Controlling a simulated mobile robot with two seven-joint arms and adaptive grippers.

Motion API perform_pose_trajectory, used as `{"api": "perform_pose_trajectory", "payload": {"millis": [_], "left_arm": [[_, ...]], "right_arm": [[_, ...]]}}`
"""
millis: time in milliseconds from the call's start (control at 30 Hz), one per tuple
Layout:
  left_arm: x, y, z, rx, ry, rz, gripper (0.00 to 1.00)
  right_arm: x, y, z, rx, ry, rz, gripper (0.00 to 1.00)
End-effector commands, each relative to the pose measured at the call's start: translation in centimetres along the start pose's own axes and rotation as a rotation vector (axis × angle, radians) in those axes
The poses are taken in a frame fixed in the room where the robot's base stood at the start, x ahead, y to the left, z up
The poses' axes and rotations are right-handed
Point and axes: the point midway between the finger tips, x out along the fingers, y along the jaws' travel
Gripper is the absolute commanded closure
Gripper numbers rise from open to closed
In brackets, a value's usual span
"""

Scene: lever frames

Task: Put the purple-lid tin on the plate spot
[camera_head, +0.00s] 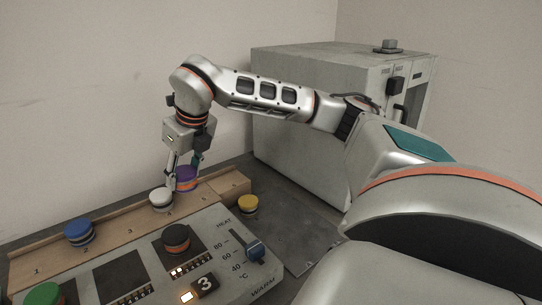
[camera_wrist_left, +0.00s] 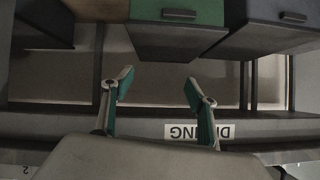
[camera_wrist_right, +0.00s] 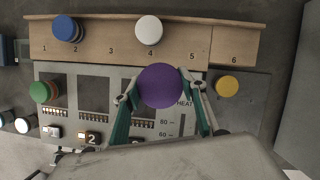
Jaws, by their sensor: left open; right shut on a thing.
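The purple-lid tin (camera_head: 186,176) has an orange band. My right gripper (camera_wrist_right: 161,90) is shut on it and holds it at the numbered wooden rack, right of the white tin. In the right wrist view the purple lid (camera_wrist_right: 160,86) fills the space between the fingers. The grey heating panel has dark square plate spots. The middle plate spot (camera_head: 121,277) is bare. A dark-lid tin (camera_head: 176,238) stands on the right spot and a green-lid tin (camera_head: 43,294) at the left one. My left gripper (camera_wrist_left: 157,88) is open and empty.
On the rack (camera_wrist_right: 100,47) stand a blue-lid tin (camera_wrist_right: 67,29) and a white-lid tin (camera_wrist_right: 149,30). A yellow-lid tin (camera_wrist_right: 227,86) stands right of the panel. A heat slider (camera_head: 253,250) sticks up. A grey cabinet (camera_head: 300,110) stands behind.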

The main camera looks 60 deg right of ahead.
Motion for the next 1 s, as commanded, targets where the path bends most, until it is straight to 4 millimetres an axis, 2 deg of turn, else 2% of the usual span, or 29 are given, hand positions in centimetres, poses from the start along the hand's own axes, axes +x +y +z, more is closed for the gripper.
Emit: {"api": "perform_pose_trajectory", "payload": {"millis": [33, 200, 300, 400, 600, 1000], "left_arm": [[0.4, 0.2, 0.9, 0.001, -0.004, 0.002, 0.42], [1.0, 0.4, 1.7, 0.008, -0.003, 0.004, 0.42], [1.3, 0.5, 2.1, 0.011, -0.003, 0.005, 0.42], [1.5, 0.6, 2.4, 0.014, -0.004, 0.006, 0.42], [1.8, 0.7, 3.0, 0.016, -0.006, 0.008, 0.42], [2.2, 1.1, 4.4, 0.019, -0.02, 0.015, 0.42]], "right_arm": [[1.5, -2.7, -1.2, 0.054, 0.011, -0.023, 0.82], [2.7, -10.6, -4.0, 0.216, 0.014, -0.094, 0.82], [2.6, -14.2, -5.5, 0.292, 0.013, -0.127, 0.82], [2.3, -17.0, -6.6, 0.351, 0.013, -0.152, 0.82], [1.3, -20.9, -8.0, 0.431, 0.011, -0.186, 0.82], [-1.0, -25.6, -9.3, 0.534, 0.004, -0.233, 0.82]]}}
